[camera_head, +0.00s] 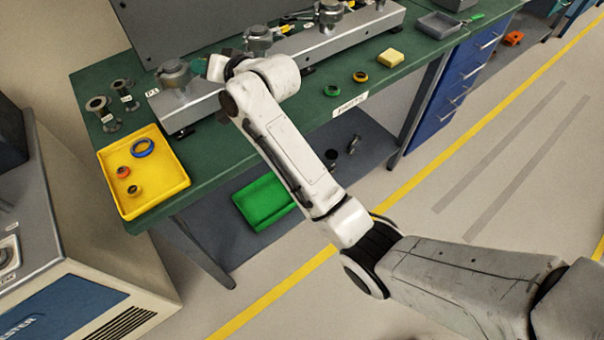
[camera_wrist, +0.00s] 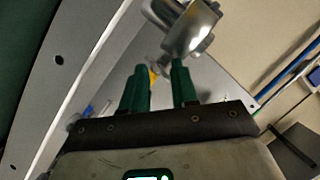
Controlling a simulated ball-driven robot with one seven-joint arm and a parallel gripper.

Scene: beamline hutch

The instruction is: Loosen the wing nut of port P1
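Port P1 (camera_head: 173,72) is a metal clamped flange at the left end of the grey manifold, with the P1 label (camera_head: 152,93) in front of it. My gripper (camera_head: 214,68) is just right of P1 in the head view, partly hidden by my wrist. In the wrist view, its two green fingers (camera_wrist: 161,78) stand apart with a gap between them. A metal clamp (camera_wrist: 190,32) is just beyond the right fingertip. A small metal piece (camera_wrist: 154,66), perhaps the wing nut, shows between the tips; I cannot tell whether the fingers touch it.
A yellow tray (camera_head: 178,185) with a blue ring and small parts sits on the bench's left corner. Loose flanged fittings (camera_head: 103,112) stand behind it. Other clamped ports (camera_head: 258,38) line the manifold to the right.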

